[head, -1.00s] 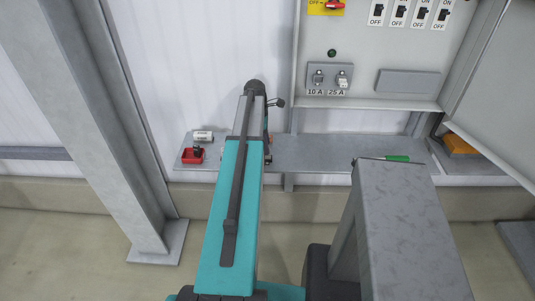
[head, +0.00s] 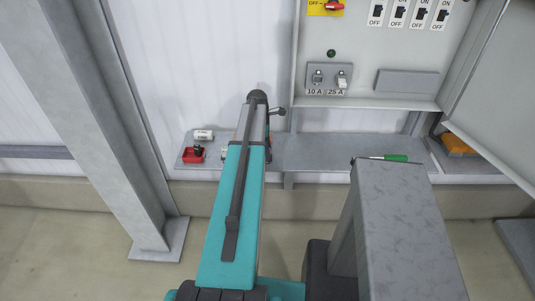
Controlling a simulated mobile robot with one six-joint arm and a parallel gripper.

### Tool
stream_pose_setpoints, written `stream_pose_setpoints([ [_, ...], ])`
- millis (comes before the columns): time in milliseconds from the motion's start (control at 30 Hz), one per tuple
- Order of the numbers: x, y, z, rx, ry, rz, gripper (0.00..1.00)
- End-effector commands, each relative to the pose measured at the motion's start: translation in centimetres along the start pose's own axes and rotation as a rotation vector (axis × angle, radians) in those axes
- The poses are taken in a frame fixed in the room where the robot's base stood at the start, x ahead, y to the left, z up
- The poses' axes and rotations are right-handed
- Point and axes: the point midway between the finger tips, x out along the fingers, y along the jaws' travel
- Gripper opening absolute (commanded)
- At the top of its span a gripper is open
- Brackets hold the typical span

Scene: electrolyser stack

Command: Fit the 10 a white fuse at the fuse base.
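A white fuse (head: 203,135) lies on its side on the left end of the grey shelf, behind a red box. The fuse base (head: 328,79) is on the panel of the open cabinet, with positions labelled 10 A and 25 A. The 25 A position (head: 342,79) holds a whitish piece; the 10 A position (head: 318,78) shows a dark, grey fitting and no clear white fuse. My teal arm reaches up the middle to the shelf, between the fuse and the base. My gripper's fingers are hidden behind the arm.
The red box (head: 187,157) holds something dark. The shelf (head: 310,152) is clear right of my arm. A green-handled tool (head: 394,158) lies farther right, near an orange item (head: 458,145). Switches (head: 409,13) sit above. A steel column (head: 90,110) stands left.

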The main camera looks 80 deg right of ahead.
Motion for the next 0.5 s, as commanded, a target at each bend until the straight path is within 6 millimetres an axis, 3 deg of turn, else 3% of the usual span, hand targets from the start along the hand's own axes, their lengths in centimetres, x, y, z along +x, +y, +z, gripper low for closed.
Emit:
stream_pose_setpoints([
  [100,-0.02,0.00,-0.01,0.000,0.000,0.000,0.37],
  [333,-0.03,0.00,-0.02,0.000,0.000,0.000,0.00],
  [500,-0.04,0.00,-0.03,0.000,0.000,0.000,0.00],
])
